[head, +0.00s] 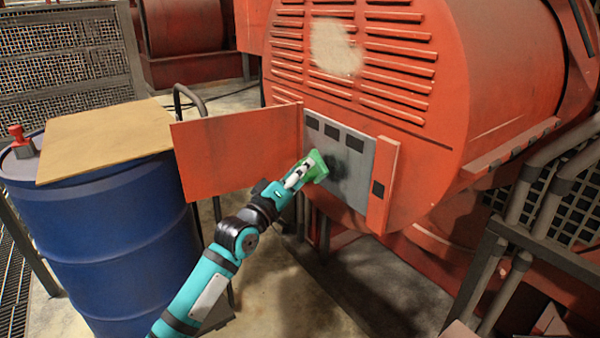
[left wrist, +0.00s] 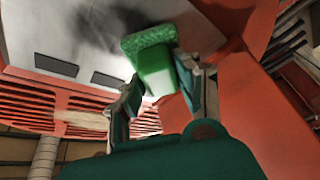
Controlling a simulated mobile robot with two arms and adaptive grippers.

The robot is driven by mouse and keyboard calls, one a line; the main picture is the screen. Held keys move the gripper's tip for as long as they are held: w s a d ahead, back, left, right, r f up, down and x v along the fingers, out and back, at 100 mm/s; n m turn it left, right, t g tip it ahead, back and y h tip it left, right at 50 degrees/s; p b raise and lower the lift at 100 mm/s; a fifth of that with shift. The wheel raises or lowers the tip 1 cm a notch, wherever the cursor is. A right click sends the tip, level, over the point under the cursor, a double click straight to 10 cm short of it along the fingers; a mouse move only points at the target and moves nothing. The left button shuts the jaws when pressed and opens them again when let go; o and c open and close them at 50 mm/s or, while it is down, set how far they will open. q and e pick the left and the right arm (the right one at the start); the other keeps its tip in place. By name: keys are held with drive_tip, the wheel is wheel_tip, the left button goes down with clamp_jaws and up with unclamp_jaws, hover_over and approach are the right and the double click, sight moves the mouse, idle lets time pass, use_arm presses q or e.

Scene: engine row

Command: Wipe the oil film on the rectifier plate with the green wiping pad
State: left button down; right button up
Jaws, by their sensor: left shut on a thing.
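The grey rectifier plate (head: 345,185) is set upright in the opening of the red engine housing, with dark slots along its top. A dark, blurry oil film (head: 352,142) lies on its middle; dark smudges also show on the plate in the left wrist view (left wrist: 112,22). My left gripper (head: 303,173) is shut on the green wiping pad (head: 317,166), at the plate's left part. In the left wrist view, its fingers pinch the pad's block (left wrist: 155,70), and the pad's rough face is towards the plate. I cannot tell whether it touches. My right gripper is not in view.
An open red door (head: 235,150) stands left of the plate, close to my left arm. A red flange (head: 382,185) borders its right. A blue drum (head: 105,225) with a board (head: 105,138) on top stands left. Grey railings (head: 520,240) stand right.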

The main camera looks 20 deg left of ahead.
sight(321, 170)
use_arm(q)
drive_tip(key=shift+w+d, duration=0.4)
drive_tip(key=shift+w, duration=0.1)
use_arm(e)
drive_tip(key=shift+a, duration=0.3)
use_arm(q)
drive_tip(key=shift+s+d+r+p, duration=0.2)
drive_tip(key=shift+s+d+p, duration=0.35)
drive_tip(key=shift+p, duration=0.4)
drive_tip(key=shift+s+d+p, duration=0.4)
drive_tip(key=shift+d+p, duration=0.15)
drive_tip(key=shift+d, duration=0.05)
drive_tip(key=shift+s+d+f, duration=0.1)
drive_tip(key=shift+s+d, duration=0.15)
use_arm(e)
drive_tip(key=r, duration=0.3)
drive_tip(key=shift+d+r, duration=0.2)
